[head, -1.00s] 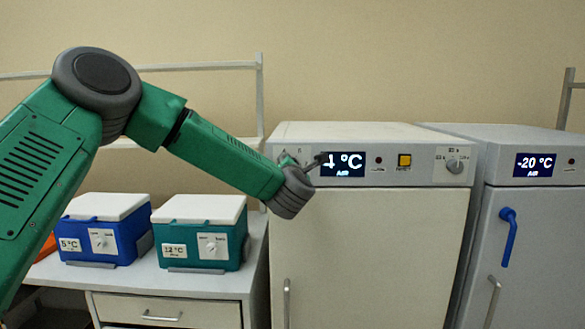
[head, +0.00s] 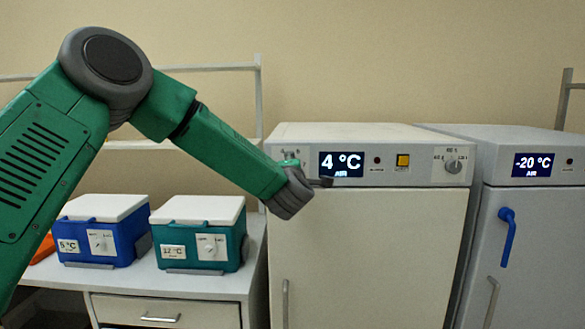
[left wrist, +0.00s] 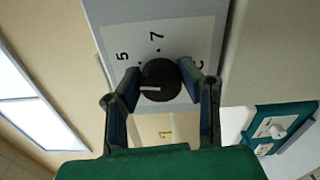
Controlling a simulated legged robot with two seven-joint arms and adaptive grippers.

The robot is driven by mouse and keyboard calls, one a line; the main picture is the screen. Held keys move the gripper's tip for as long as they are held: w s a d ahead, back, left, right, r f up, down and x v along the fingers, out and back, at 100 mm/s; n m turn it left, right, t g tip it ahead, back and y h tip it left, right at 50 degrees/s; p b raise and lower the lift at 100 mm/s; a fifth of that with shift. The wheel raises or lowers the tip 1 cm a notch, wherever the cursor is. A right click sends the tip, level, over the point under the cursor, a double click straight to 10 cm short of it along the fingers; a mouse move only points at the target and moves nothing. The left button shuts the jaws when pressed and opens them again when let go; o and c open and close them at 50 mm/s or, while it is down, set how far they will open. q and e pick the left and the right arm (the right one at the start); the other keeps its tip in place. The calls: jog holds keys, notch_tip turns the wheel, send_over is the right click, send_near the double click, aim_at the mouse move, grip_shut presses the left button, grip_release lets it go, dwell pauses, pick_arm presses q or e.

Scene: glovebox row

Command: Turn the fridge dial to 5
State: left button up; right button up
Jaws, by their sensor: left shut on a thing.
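The fridge (head: 375,245) is a white cabinet whose display (head: 341,164) reads 4 °C. My left gripper (head: 322,182) is at the left part of its top panel, just below the display, and hides the dial in the head view. In the left wrist view, the round black dial (left wrist: 160,80) is between the two fingers of my left gripper, which is shut on it. Its white pointer line points left in that picture, somewhat below the printed 5 (left wrist: 122,57). A printed 7 (left wrist: 157,37) stands above the dial. My right gripper is not in view.
A -20 °C freezer (head: 545,215) with a blue handle stands to the right. A blue cooler box (head: 97,240) and a teal cooler box (head: 200,240) stand on a bench (head: 165,285) to the left. A yellow button (head: 403,161) and another knob (head: 453,166) are on the fridge panel.

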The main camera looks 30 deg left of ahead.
pick_arm(q)
jog(key=m, duration=0.4)
jog(key=shift+s+f+p, duration=0.1)
jog(key=shift+f+p, duration=0.2)
jog(key=shift+p, duration=0.05)
jog(key=shift+m, duration=0.3)
jog(key=o, duration=1.1)
jog(key=shift+a, duration=0.1)
jog(key=shift+o, duration=0.2)
jog(key=shift+a, duration=0.1)
jog(key=v, duration=1.1)
jog(key=shift+s+d, duration=0.25)
jog(key=shift+d, duration=0.1)
